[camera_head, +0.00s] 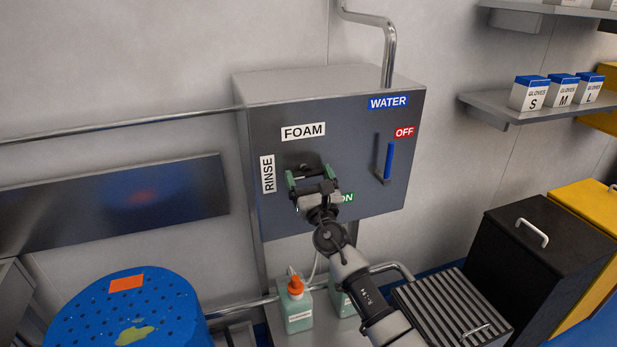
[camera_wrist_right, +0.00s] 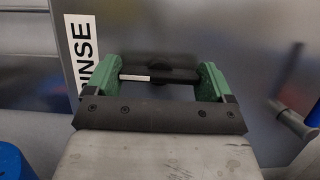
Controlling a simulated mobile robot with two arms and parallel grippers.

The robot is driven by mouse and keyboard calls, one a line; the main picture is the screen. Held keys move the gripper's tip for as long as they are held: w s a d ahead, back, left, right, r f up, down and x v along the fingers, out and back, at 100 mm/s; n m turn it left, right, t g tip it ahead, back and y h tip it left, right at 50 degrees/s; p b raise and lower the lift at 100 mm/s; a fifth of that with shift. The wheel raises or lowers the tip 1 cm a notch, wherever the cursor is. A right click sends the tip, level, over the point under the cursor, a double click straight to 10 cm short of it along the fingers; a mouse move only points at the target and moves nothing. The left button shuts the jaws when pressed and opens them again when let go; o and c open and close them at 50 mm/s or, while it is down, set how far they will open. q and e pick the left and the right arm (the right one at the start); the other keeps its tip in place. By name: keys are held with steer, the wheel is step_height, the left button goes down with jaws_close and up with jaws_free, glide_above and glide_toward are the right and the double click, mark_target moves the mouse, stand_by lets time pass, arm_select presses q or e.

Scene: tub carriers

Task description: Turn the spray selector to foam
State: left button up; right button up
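The spray selector is a black knob with a bar handle on the grey cabinet front, below the FOAM label (camera_head: 303,131) and right of the RINSE label (camera_head: 267,174). In the right wrist view the selector (camera_wrist_right: 160,74) lies level, with its white mark at the left end, toward RINSE. My right gripper (camera_head: 311,178) is at the cabinet front and hides much of the selector in the head view. Its green fingers are wide apart, one at each end of the bar; I cannot tell whether they touch it. My left gripper is not in view.
Below are a bottle with an orange cap (camera_head: 297,306) and a blue perforated tub (camera_head: 75,315). A black bin (camera_head: 520,255) stands right.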

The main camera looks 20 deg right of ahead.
steer(key=shift+m, duration=0.4)
steer(key=m+h, duration=0.2)
steer(key=m, duration=0.1)
steer(key=m+h, duration=0.1)
steer(key=m, duration=0.2)
steer(key=shift+a+m+g+h, duration=0.1)
steer(key=shift+m+g+h, duration=0.2)
steer(key=shift+h, duration=0.1)
steer(key=m+h, duration=0.1)
steer(key=m, duration=0.2)
steer(key=m+g+h, duration=0.1)
steer(key=m, duration=0.2)
steer(key=shift+g, duration=0.3)
steer(key=m+g, duration=0.1)
steer(key=m, duration=0.1)
steer(key=m+h+p, duration=0.1)
steer(key=m, duration=0.2)
steer(key=shift+a+r+g, duration=0.1)
steer(key=shift+r+g, duration=0.05)
steer(key=shift+g, duration=0.25)
steer(key=shift+m+g+p, duration=0.6)
steer(key=shift+m+g, duration=0.2)
steer(key=shift+m, duration=1.2)
steer(key=o, duration=0.8)
steer(key=shift+c, duration=0.2)
steer(key=shift+s, duration=0.1)
